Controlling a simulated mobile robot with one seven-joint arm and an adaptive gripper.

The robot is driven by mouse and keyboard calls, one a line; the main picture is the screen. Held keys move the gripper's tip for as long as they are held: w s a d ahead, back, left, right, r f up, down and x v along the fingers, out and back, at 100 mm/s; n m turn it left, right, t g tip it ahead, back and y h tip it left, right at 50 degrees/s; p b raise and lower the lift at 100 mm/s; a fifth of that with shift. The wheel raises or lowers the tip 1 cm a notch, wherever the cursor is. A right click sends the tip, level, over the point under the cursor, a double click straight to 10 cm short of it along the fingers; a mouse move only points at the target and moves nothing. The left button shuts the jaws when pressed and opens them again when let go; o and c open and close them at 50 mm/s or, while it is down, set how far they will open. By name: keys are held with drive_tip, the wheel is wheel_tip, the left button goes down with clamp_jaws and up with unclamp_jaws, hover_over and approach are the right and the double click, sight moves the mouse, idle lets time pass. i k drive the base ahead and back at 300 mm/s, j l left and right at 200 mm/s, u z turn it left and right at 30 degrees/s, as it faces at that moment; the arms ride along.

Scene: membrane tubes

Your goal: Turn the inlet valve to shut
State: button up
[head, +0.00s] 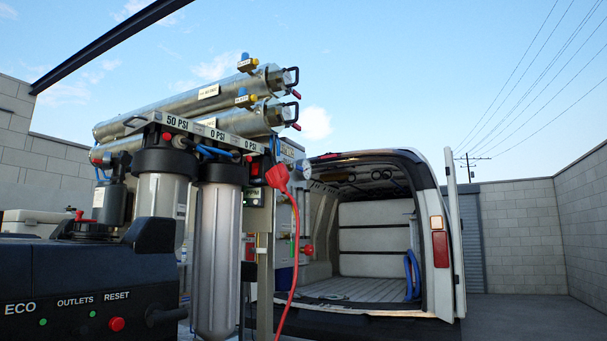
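A filter and membrane unit stands left of centre in the head view. Its two silver membrane tubes (165,113) lie one above the other at the top, with black and red fittings on their right ends (293,84). Below hang filter housings, one of them a long grey housing (216,262). A red knob (306,250) sits low on the unit's right side. No label reading inlet is legible, so I cannot tell which fitting is the inlet valve or how it is turned. My gripper is not in view.
A dark generator (90,285) with ECO, OUTLETS and RESET markings fills the lower left. A red plug and cable (277,178) hang at the unit's front. A white van (440,170) stands open behind it, with a blue hose (411,275) inside. Paving at right is clear.

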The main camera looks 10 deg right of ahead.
sight(297, 168)
drive_tip(key=i+l, duration=0.2)
drive_tip(key=i+l+u, duration=0.1)
drive_tip(key=l, duration=0.35)
drive_tip(key=i+l, duration=0.25)
drive_tip(key=i+l+u, duration=0.1)
drive_tip(key=l, duration=0.3)
drive_tip(key=i+l+u, duration=0.1)
drive_tip(key=i+l, duration=0.1)
drive_tip(key=l, duration=0.1)
